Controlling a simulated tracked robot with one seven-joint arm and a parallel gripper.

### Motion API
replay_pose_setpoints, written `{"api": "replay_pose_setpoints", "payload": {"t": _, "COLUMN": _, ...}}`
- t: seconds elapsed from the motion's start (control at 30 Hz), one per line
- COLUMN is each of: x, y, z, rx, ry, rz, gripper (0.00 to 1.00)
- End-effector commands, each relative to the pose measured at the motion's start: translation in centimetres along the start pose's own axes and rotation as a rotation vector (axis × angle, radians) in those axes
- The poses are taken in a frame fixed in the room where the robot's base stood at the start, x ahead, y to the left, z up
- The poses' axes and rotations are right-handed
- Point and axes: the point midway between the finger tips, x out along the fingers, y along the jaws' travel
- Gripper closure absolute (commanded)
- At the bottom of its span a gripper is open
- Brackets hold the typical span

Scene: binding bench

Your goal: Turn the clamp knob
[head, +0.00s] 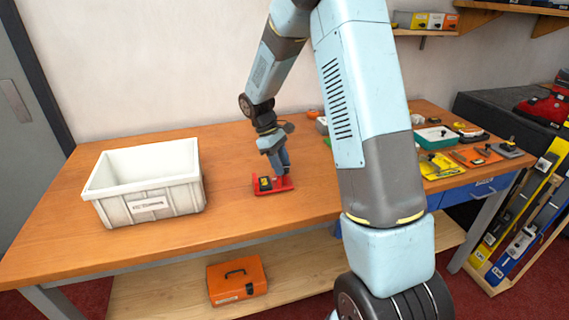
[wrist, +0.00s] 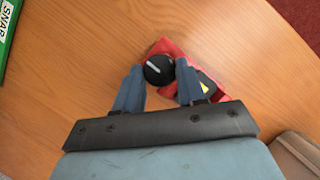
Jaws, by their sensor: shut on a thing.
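The clamp is a small red fixture (head: 273,189) lying on the wooden bench, with a dark part and a yellow mark on it. Its black round knob (wrist: 159,69) has a white line on top and shows in the wrist view. My gripper (wrist: 160,85) is over the clamp, its two blue-grey fingers on either side of the knob and shut on it. In the head view my gripper (head: 281,172) points down onto the right part of the clamp and hides the knob. The red clamp body (wrist: 172,47) also shows behind the knob in the wrist view.
A white crate (head: 150,206) stands on the bench left of the clamp. Several tools and a green tray (head: 436,138) lie at the right end. A green item (wrist: 8,30) is at the upper left of the wrist view. Bare bench surrounds the clamp.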

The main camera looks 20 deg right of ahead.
Motion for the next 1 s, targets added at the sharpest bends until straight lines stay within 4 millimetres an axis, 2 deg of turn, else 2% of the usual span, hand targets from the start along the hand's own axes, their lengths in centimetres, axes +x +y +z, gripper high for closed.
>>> {"api": "replay_pose_setpoints", "payload": {"t": 0.17, "x": 0.0, "y": 0.0, "z": 0.0, "rx": 0.0, "ry": 0.0, "rz": 0.0, "gripper": 0.91}}
{"api": "replay_pose_setpoints", "payload": {"t": 0.2, "x": 0.0, "y": 0.0, "z": 0.0, "rx": 0.0, "ry": 0.0, "rz": 0.0, "gripper": 0.58}}
{"api": "replay_pose_setpoints", "payload": {"t": 0.43, "x": 0.0, "y": 0.0, "z": 0.0, "rx": 0.001, "ry": 0.0, "rz": 0.0, "gripper": 0.36}}
{"api": "replay_pose_setpoints", "payload": {"t": 0.77, "x": -0.4, "y": 0.0, "z": 0.0, "rx": 0.001, "ry": 0.002, "rz": 0.0, "gripper": 0.35}}
{"api": "replay_pose_setpoints", "payload": {"t": 0.87, "x": -1.4, "y": 0.1, "z": -0.1, "rx": 0.002, "ry": 0.003, "rz": 0.001, "gripper": 0.35}}
{"api": "replay_pose_setpoints", "payload": {"t": 1.0, "x": -3.7, "y": 0.1, "z": -0.1, "rx": 0.001, "ry": 0.004, "rz": 0.002, "gripper": 0.35}}
